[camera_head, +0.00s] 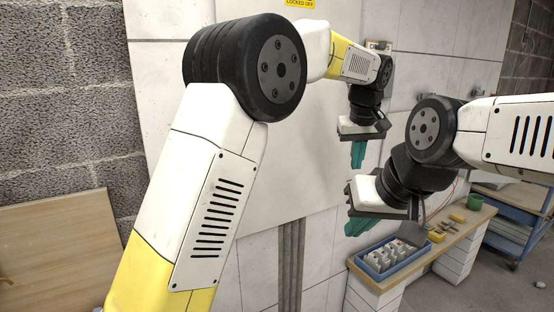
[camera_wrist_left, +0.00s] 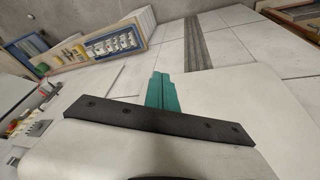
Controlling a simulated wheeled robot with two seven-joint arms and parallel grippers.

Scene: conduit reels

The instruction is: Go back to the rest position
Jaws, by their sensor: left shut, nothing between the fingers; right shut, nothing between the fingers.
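My left gripper (camera_head: 358,154) hangs in front of the pale wall panel in the head view. Its green fingers are closed together and hold nothing. The fingers also show as one closed green block in the left wrist view (camera_wrist_left: 161,92). My right gripper (camera_head: 358,227) is lower, above the left end of the wooden bench. Its green fingers are shut and empty, apart from the blue tray below and to the right. Both arms are raised and bent.
A wooden bench (camera_head: 443,243) at the lower right carries a blue tray (camera_head: 372,268) with several pale parts, yellow pieces and a green cup (camera_head: 475,201). A blue cart (camera_head: 508,236) stands further right. Grey conduits (camera_head: 291,262) run down the wall. A wooden board (camera_head: 62,252) leans at left.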

